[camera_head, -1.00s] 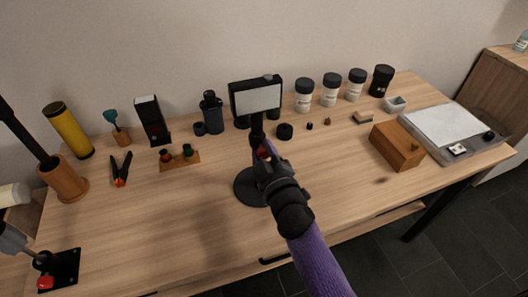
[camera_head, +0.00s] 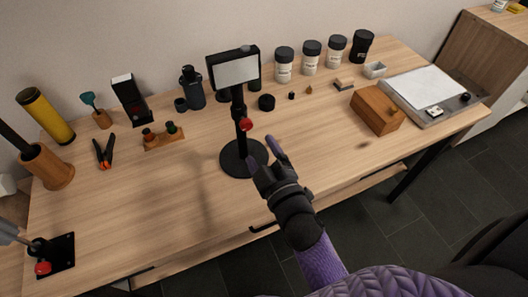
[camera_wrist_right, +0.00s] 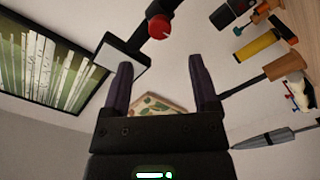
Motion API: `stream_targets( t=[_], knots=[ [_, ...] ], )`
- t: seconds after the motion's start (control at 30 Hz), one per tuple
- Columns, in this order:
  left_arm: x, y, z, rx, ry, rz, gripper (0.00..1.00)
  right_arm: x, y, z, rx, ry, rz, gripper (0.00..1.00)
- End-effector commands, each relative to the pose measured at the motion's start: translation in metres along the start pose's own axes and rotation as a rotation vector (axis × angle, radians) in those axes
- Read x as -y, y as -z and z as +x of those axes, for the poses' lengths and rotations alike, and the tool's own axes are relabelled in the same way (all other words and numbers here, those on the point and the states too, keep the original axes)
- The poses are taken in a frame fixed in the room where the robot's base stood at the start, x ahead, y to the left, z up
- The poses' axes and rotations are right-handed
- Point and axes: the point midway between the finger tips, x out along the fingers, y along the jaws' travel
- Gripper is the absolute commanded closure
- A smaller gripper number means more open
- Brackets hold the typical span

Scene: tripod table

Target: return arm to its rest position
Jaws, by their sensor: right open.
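My right gripper (camera_head: 262,150) is open and empty, low in front of the black tripod stand (camera_head: 241,160). In the right wrist view its two purple fingers (camera_wrist_right: 161,88) stand apart with nothing between them. The stand is upright on its round base and carries a camera (camera_head: 235,70) with a pale screen. A red knob (camera_head: 246,125) sits on its post, and the knob also shows in the right wrist view (camera_wrist_right: 159,27). One fingertip overlaps the base edge in the head view; I cannot tell whether they touch. My left gripper is not in view.
Several dark-lidded jars (camera_head: 312,58) stand along the back. A wooden box (camera_head: 377,110) and a grey-framed white panel (camera_head: 430,90) are at the right. Pliers (camera_head: 104,153) and a wooden holder (camera_head: 47,167) are at the left. The table's front middle (camera_head: 190,215) is clear.

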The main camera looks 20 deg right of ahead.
Motion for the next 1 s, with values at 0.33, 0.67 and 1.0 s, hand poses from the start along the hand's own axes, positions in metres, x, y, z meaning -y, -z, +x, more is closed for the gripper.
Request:
stream_targets(
  t=[0.33,0.67,1.0],
  knots=[
    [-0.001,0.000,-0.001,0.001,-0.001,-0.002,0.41,0.000,0.000,-0.014,-0.001,0.000,-0.001,0.23],
    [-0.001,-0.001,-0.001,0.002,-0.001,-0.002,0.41,-0.005,-0.018,-0.020,0.132,0.022,0.077,0.23],
    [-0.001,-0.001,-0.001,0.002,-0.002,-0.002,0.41,0.022,-0.064,-0.103,0.808,0.330,0.499,0.23]
  ],
)
